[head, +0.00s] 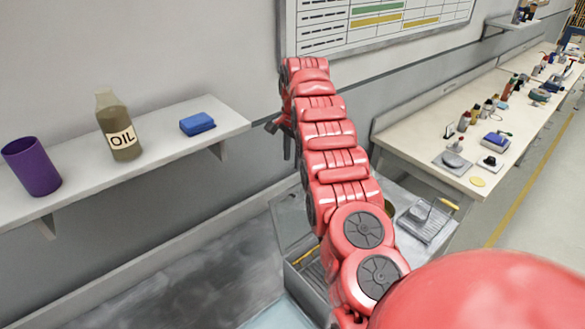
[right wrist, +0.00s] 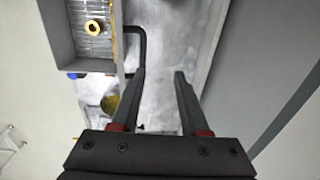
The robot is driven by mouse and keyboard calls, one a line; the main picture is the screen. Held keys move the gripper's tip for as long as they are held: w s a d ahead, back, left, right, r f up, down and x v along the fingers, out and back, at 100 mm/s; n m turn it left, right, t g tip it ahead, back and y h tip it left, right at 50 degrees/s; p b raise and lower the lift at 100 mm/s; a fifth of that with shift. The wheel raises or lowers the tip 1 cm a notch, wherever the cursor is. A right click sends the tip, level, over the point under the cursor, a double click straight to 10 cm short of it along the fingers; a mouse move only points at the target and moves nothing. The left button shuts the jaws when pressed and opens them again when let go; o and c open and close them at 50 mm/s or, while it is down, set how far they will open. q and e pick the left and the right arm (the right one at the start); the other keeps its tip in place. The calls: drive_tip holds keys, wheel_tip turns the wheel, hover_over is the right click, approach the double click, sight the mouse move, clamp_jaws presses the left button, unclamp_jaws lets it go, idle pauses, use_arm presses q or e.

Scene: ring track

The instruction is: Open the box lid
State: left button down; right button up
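The grey metal box (head: 293,281) stands below and behind my red right arm in the head view, which hides much of it. Its inside shows, with slats and a yellow strip. A grey panel (head: 287,212), seemingly the lid, rises at its back left. In the right wrist view the open box (right wrist: 57,42) is at upper left, and a black bent handle (right wrist: 141,36) sticks out beside it. My right gripper (head: 280,138) is above the box. In the wrist view its fingers (right wrist: 160,73) are apart and empty, the left tip close to the handle; contact is unclear. My left gripper is not in view.
A wall shelf (head: 170,153) at left holds a purple cup (head: 32,167), an oil bottle (head: 119,126) and a blue block (head: 197,124). A long workbench (head: 400,132) with several tools runs along the right. A yellow ring (right wrist: 93,27) lies in the box.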

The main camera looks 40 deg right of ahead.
wheel_tip(320, 180, up, 8)
drive_tip(key=s+p, duration=0.1)
drive_tip(key=p, duration=0.3)
drive_tip(key=shift+d+f, duration=0.1)
drive_tip(key=shift+d, duration=0.05)
drive_tip(key=shift+s, duration=0.1)
